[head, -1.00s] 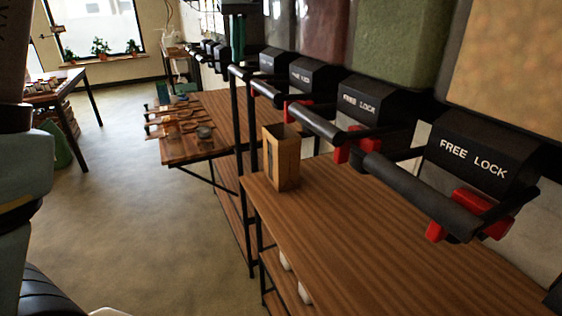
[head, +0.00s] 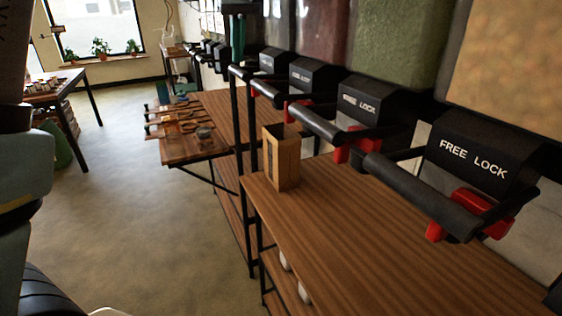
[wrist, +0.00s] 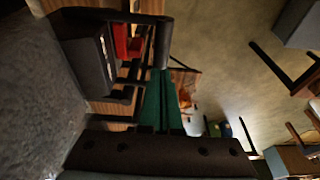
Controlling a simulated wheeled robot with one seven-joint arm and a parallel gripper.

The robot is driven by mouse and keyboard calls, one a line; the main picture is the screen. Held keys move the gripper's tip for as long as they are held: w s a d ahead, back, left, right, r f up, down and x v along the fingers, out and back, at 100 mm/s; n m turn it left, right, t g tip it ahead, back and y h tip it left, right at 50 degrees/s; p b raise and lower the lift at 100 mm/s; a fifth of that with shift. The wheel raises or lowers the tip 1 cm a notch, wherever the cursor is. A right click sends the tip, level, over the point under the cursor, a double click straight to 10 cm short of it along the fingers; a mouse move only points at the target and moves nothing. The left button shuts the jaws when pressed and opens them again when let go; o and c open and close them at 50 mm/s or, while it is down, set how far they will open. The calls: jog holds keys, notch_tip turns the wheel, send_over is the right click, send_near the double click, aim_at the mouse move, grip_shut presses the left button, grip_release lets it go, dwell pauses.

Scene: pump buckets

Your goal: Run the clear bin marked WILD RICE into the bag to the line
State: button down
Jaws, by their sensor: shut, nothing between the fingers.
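An open-topped brown bag (head: 283,158) with a dark window strip stands upright on the wooden counter's left edge. A row of clear bins (head: 388,40) with black dispenser heads and black lever handles hangs above the counter. I cannot read WILD RICE on any of them. My gripper (head: 237,60) points down at the far part of the row, teal fingers together and empty. In the wrist view the fingers (wrist: 161,72) end at or very near a black lever handle (wrist: 163,42); I cannot tell if they touch. The bag's fill line is not visible.
Red catches (head: 465,212) sit under the levers, close together along the row. A farther table (head: 190,150) holds scoops and small items. A black post (head: 241,130) stands between them. The floor at left is open.

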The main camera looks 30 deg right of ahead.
jog(key=shift+f, duration=0.4)
jog(key=shift+f+b, duration=0.3)
jog(key=shift+f, duration=0.2)
dwell(0.4)
jog(key=shift+f, duration=0.4)
